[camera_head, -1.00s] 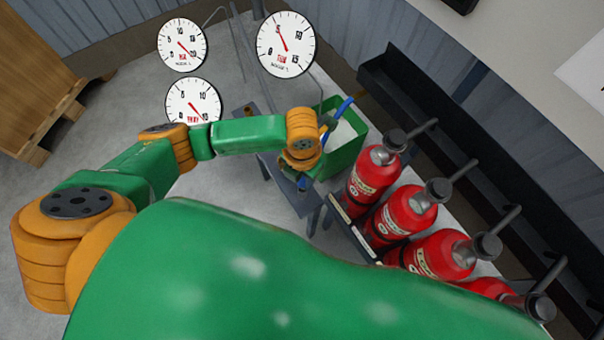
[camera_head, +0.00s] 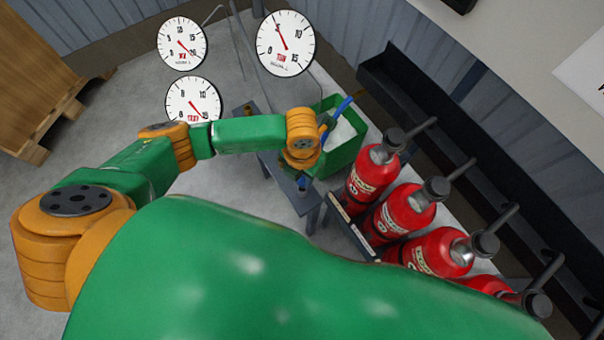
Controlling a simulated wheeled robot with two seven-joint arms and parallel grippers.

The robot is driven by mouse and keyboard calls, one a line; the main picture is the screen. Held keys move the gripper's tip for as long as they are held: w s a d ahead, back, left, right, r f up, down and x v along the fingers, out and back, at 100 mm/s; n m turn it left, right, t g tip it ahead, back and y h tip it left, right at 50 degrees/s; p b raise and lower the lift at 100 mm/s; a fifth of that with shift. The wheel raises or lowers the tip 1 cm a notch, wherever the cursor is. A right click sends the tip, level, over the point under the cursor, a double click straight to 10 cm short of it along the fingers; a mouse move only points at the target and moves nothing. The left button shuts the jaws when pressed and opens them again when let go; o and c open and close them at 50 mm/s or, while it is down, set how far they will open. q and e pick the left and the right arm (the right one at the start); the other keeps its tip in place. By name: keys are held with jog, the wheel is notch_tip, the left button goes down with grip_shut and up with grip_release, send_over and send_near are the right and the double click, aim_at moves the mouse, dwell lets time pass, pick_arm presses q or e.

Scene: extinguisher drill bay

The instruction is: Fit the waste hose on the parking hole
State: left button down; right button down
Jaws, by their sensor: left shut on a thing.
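My left arm reaches across the bay to a narrow grey bench (camera_head: 310,219). My left gripper (camera_head: 303,183) shows only as a small dark shape under the orange wrist, just above or at the bench. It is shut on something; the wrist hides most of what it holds. A blue hose-like piece (camera_head: 341,107) sticks out behind the wrist, over the green bin; I take it for the waste hose. The parking hole cannot be made out; wrist and gripper cover that part of the bench. My right gripper is not in view.
A green bin (camera_head: 347,157) with pale contents stands behind the wrist. Several red extinguishers (camera_head: 374,172) stand in a row at right. Three round dials (camera_head: 285,43) stand at the back. A wooden pallet crate (camera_head: 40,75) is at far left. Floor between is clear.

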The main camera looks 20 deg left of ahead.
pick_arm(q)
jog(key=shift+f+b, duration=0.8)
jog(key=shift+f, duration=0.45)
jog(key=shift+r, duration=0.1)
jog(key=shift+p, duration=0.35)
jog(key=shift+f+b, duration=0.6)
jog(key=shift+f, duration=0.25)
dwell(0.4)
